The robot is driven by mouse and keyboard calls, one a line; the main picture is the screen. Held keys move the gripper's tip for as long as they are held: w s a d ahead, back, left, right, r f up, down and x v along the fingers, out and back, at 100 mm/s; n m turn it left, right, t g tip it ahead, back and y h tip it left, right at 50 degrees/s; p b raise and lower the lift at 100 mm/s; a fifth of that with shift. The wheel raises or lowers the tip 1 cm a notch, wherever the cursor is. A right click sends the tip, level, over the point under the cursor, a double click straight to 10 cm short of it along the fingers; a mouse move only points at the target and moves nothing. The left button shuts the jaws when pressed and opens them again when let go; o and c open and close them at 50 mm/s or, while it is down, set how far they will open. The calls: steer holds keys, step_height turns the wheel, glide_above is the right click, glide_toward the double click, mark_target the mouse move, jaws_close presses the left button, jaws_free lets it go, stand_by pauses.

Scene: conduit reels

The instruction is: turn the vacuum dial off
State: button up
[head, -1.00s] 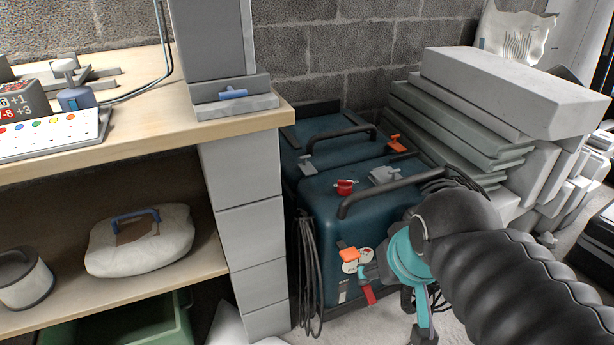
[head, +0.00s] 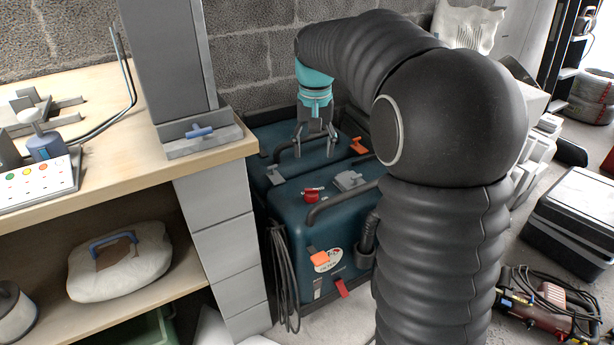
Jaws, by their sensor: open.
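The vacuum (head: 285,224) is a dark teal box unit with black handles, standing on the floor beside the bench. A small red knob (head: 313,194), likely the dial, sits on its top near the front handle; which way it is set is too small to tell. My gripper (head: 313,154) is open and empty, pointing down over the rear part of the vacuum's top. It appears behind the red knob and apart from it. My black arm covers the vacuum's right side.
Orange latches (head: 326,261) and a grey latch (head: 349,181) are on the vacuum. A black hose (head: 282,265) hangs at its left. The wooden bench (head: 128,125) stands left, a block wall (head: 262,55) behind. Black cases (head: 585,215) and a corded tool (head: 550,305) lie right.

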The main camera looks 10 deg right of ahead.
mark_target(311, 190)
steer(key=f, duration=0.4)
steer(key=w+f+b, duration=0.1)
steer(key=f, duration=0.4)
steer(key=w+f+b, duration=0.1)
steer(key=f, duration=0.4)
steer(key=shift+f, duration=0.15)
steer(key=c, duration=1.1)
